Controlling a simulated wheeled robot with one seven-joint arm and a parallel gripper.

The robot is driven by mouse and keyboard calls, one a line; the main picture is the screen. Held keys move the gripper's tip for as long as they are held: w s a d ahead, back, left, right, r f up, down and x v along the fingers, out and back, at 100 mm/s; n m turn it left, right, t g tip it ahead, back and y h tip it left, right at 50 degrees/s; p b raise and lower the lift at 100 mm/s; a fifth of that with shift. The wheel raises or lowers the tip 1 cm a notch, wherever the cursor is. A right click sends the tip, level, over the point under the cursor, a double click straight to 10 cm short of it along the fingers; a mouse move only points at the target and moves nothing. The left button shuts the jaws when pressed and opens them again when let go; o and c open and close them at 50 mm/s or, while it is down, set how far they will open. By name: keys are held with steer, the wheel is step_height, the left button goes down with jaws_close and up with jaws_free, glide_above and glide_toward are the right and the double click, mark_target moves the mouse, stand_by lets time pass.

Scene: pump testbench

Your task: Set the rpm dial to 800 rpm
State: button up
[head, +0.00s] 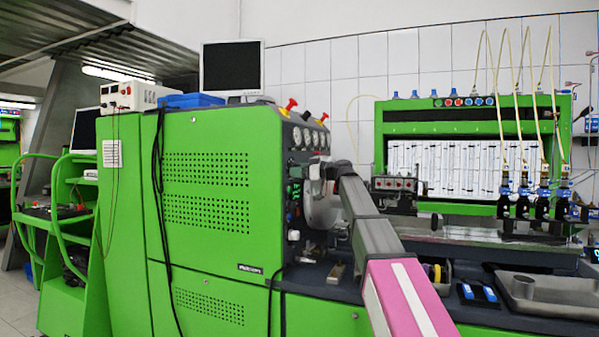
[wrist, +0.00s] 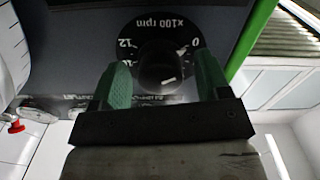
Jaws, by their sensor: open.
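The rpm dial shows in the wrist view as a round black face (wrist: 134,30) on a grey panel, with "x100 rpm" printed upside down. The 0 is at its upper right, and 12 and 10 are at its left. The dark knob (wrist: 162,66) stands at its middle, with a short white mark on its lower part. My gripper (wrist: 161,68) is open, with one green finger on each side of the knob. I cannot tell whether either finger touches it. The lower part of the scale is hidden by the knob and gripper. In the head view, my arm covers the dial.
The green machine cabinet (head: 215,160) carries several gauges (head: 308,137) and red knobs on its top edge. A bench with a grey tray (head: 540,295) and blue-handled items (head: 478,292) is at the right. In the wrist view, a red knob (wrist: 16,126) shows at the lower left.

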steer(key=c, duration=0.9)
steer(key=shift+c, duration=0.2)
